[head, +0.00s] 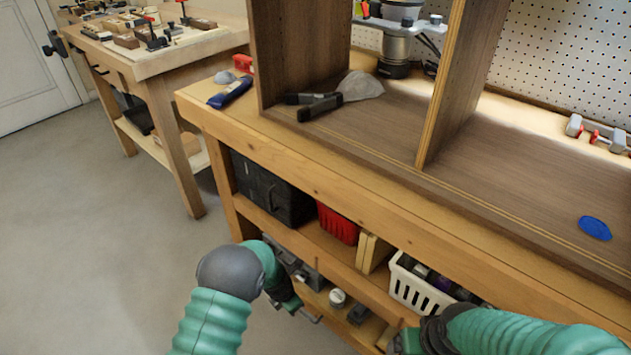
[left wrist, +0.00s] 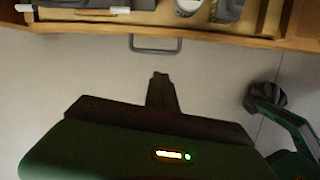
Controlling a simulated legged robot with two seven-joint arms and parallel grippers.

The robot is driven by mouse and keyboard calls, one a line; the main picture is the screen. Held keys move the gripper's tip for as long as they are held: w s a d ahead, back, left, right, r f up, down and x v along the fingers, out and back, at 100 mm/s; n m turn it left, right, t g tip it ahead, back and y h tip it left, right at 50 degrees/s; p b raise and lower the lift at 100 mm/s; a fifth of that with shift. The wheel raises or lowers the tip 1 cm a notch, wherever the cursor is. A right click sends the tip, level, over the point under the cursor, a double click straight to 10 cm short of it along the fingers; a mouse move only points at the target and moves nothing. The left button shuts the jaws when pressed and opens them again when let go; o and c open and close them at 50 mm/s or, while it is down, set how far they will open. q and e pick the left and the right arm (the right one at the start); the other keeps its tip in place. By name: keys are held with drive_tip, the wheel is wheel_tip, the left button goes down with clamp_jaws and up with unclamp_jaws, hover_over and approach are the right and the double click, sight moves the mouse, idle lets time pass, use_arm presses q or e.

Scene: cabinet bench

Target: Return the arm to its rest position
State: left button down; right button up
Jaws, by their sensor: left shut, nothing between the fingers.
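My left arm comes in from the lower left in the head view, low in front of the workbench (head: 300,150). My left gripper (head: 302,313) is small and partly hidden there. In the left wrist view its fingers (left wrist: 160,78) are together with nothing between them, over bare floor. My right arm comes in from the lower right, and its dark end (head: 405,342) is in front of the lower shelf. Its fingers are too unclear to read.
An open cabinet (head: 480,165) on the bench holds a black clamp (head: 318,107), a grey lump (head: 360,86) and a blue disc (head: 595,228). The shelf below holds a black case (head: 270,190), a red bin (head: 338,224) and a white basket (head: 420,290). Floor (head: 90,230) at left is clear.

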use_arm(q)
drive_tip(key=s+a+r+m, duration=0.2)
drive_tip(key=r+m, duration=0.2)
drive_tip(key=r, duration=0.1)
drive_tip(key=s+a+r+m, duration=0.2)
drive_tip(key=r+m, duration=0.2)
drive_tip(key=r, duration=0.2)
drive_tip(key=s+a+r+m+y, duration=0.1)
drive_tip(key=s+a+r+m, duration=0.2)
drive_tip(key=s+r+m, duration=0.45)
drive_tip(key=s+a+r+m+y, duration=0.1)
drive_tip(key=s+a+r+m, duration=0.35)
drive_tip(key=s+m, duration=0.55)
wheel_tip(320, 180, up, 39)
drive_tip(key=m+p, duration=0.1)
drive_tip(key=p, duration=3.7)
drive_tip(key=shift+w+d+t+p, duration=0.3)
drive_tip(key=shift+w+d+p, duration=0.05)
drive_tip(key=shift+w+p, duration=0.05)
